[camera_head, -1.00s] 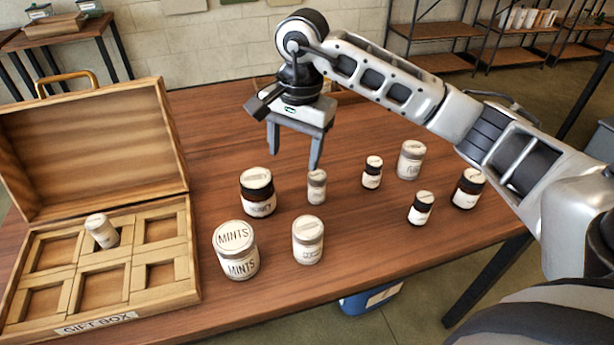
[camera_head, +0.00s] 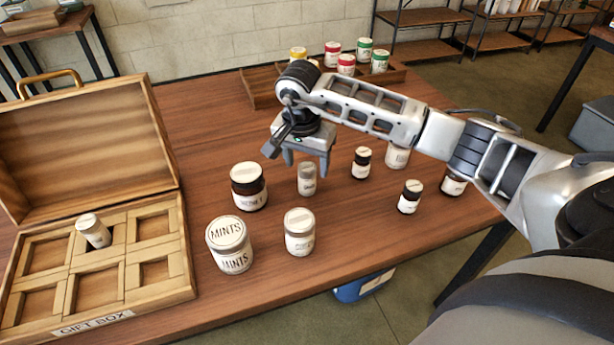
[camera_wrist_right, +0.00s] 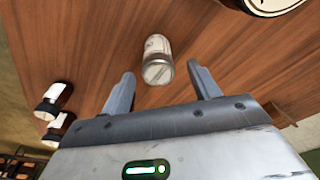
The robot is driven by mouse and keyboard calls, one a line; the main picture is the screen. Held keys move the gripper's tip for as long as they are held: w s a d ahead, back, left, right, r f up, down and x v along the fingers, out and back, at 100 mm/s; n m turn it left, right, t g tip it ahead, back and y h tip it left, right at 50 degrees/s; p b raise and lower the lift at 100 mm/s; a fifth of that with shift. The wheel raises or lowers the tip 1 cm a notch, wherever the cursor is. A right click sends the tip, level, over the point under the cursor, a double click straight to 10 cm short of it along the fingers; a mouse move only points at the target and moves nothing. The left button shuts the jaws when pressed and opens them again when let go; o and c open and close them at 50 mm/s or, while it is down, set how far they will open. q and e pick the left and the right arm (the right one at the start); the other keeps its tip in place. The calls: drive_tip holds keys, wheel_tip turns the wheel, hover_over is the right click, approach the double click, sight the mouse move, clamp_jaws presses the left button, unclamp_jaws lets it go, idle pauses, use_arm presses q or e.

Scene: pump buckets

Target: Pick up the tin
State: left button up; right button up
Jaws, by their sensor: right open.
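A small pale tin with a grey lid (camera_head: 307,182) stands upright on the wooden table, among several jars and tins. My right gripper (camera_head: 306,164) is open and empty, just above and behind this tin. In the right wrist view the tin (camera_wrist_right: 157,58) shows ahead of the gap between the open fingers (camera_wrist_right: 160,72), with a finger to each side; I cannot tell that either touches it. Other tins are a wide MINTS tin (camera_head: 230,247), a pale tin (camera_head: 299,234) and one partly behind my arm (camera_head: 397,157). My left gripper is out of view.
The open gift box (camera_head: 125,315) at left holds a tilted small tin (camera_head: 93,231).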

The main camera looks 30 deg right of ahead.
sight(307, 167)
wheel_tip(307, 167, down, 4)
drive_tip(key=shift+d+r, duration=0.15)
drive_tip(key=c, duration=1.1)
drive_tip(key=shift+o, duration=0.2)
